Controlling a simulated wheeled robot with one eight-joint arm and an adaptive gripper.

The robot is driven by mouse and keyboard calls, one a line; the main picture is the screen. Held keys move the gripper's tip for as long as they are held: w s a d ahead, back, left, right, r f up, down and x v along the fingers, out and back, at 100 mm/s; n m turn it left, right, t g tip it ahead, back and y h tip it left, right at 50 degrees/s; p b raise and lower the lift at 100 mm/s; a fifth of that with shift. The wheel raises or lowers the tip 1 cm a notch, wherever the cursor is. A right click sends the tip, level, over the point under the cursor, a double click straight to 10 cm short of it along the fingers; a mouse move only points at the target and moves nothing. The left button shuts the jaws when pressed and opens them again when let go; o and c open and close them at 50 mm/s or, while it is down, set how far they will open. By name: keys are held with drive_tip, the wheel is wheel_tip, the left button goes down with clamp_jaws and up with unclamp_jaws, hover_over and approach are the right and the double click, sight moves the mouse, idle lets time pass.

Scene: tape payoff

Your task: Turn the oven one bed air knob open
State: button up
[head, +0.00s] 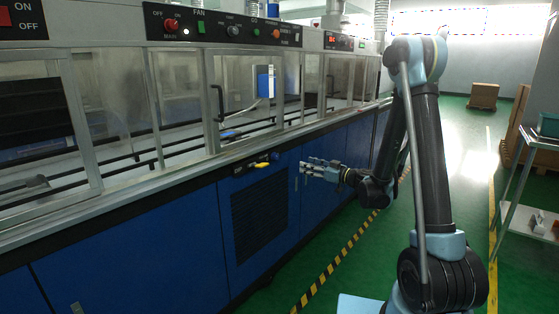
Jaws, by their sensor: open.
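A small yellow lever-like knob (262,165) sticks out from the front of the blue machine cabinet, just under the counter edge. A small blue fitting (275,156) sits to its right on the same dark strip. Labels there are too small to read, so I cannot tell for sure which is the bed air knob. My gripper (305,168) is open and empty, with its fingers pointing left toward the cabinet. It appears to the right of the yellow knob, apart from it.
The long blue cabinet (125,239) carries glazed enclosures and a top control panel (222,27) with several buttons. A dark vent grille (261,215) lies below the knob. Green floor with a striped line (335,262) is clear in front. A metal shelf (528,222) stands at right.

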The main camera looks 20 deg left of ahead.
sight(278, 157)
drive_tip(key=x, duration=1.7)
drive_tip(key=c, duration=1)
